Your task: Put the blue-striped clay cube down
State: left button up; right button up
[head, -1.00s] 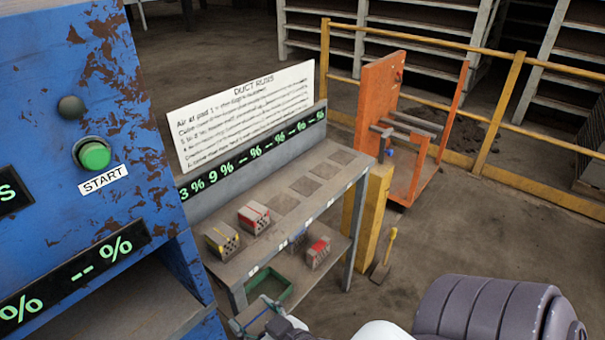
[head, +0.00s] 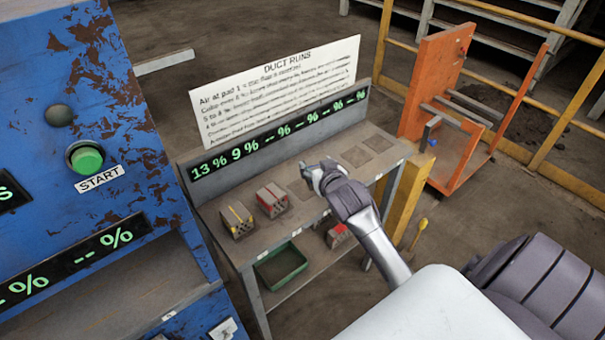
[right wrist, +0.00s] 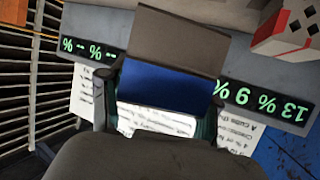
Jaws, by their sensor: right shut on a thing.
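My right gripper (head: 316,176) is over the upper shelf of the grey bench (head: 230,208). It is shut on the blue-striped clay cube (right wrist: 170,84), brown with a wide blue band, seen between the fingers in the right wrist view. In the head view the gripper hides the cube, so I cannot tell whether it touches the shelf. The gripper is just right of the red-striped cube (head: 272,199), near the row of dark square pads (head: 357,156). My left gripper is not in view.
A yellow-striped cube (head: 237,219) stands left of the red-striped one. A percent display (head: 280,133) and a sign (head: 275,90) back the shelf. Below are a green tray (head: 282,266) and another red-marked cube (head: 338,236). A blue machine (head: 75,130) stands left. Pads farther right are bare.

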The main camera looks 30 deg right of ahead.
jog(key=w+f, duration=0.1)
jog(key=w, duration=0.1)
jog(key=w+f, duration=0.1)
jog(key=w, duration=0.1)
jog(key=w+f, duration=0.1)
jog(key=w, duration=0.1)
jog(key=shift+w+a+f, duration=0.15)
jog(key=shift+w+f, duration=0.05)
jog(key=shift+f, duration=0.2)
notch_tip(320, 180, down, 3)
jog(key=shift+f+p, duration=0.15)
jog(key=shift+p, duration=0.45)
jog(key=shift+f, duration=0.3)
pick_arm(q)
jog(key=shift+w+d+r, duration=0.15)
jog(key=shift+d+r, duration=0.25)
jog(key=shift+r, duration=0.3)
pick_arm(e)
jog(key=shift+f, duration=0.15)
jog(key=o, duration=1.2)
jog(key=shift+c, duration=0.2)
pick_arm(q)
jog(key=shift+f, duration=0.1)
